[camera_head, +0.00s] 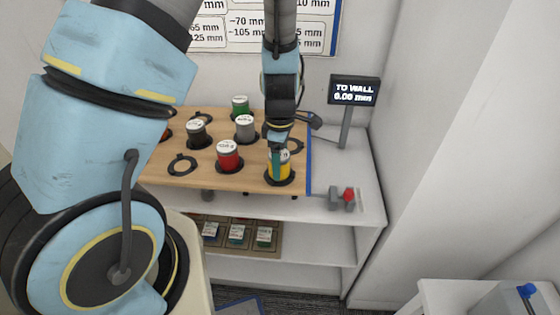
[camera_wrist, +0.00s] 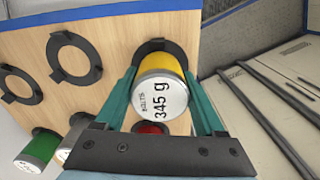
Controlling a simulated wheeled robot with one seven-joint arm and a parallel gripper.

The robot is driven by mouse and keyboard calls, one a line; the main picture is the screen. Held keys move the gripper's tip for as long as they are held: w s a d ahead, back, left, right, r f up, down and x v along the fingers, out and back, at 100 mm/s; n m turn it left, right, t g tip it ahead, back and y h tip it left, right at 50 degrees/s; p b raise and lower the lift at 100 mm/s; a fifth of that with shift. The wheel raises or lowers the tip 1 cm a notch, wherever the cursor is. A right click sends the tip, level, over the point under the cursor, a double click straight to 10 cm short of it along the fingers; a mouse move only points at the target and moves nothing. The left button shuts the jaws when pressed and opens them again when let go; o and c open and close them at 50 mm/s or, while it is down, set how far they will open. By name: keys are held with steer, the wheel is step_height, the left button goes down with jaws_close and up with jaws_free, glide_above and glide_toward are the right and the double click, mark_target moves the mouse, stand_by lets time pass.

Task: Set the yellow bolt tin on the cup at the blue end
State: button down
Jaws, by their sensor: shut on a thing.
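The yellow bolt tin (camera_head: 285,167) stands upright at the black cup (camera_head: 292,180) in the front right corner of the wooden board (camera_head: 205,178), near its blue end strip (camera_head: 308,165). In the wrist view the tin's white lid (camera_wrist: 160,97) reads "BOLTS 345 g", and part of the cup (camera_wrist: 150,47) shows behind it. My gripper (camera_head: 277,158) is shut on the tin, with a teal finger on each side in the wrist view (camera_wrist: 160,105). I cannot tell whether the tin's base rests fully in the cup.
An empty cup (camera_head: 295,146) lies behind along the blue end; another (camera_head: 182,165) is at the left. Red (camera_head: 229,160), grey (camera_head: 245,132) and green (camera_head: 240,107) tins stand close by. A display (camera_head: 354,90) reads "TO WALL 0.00 mm". A red-knobbed device (camera_head: 348,195) sits right.

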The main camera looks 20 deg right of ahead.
steer(key=shift+f, duration=0.45)
jaws_free()
step_height(320, 180, up, 11)
steer(key=shift+f+b, duration=0.1)
steer(key=shift+b, duration=0.25)
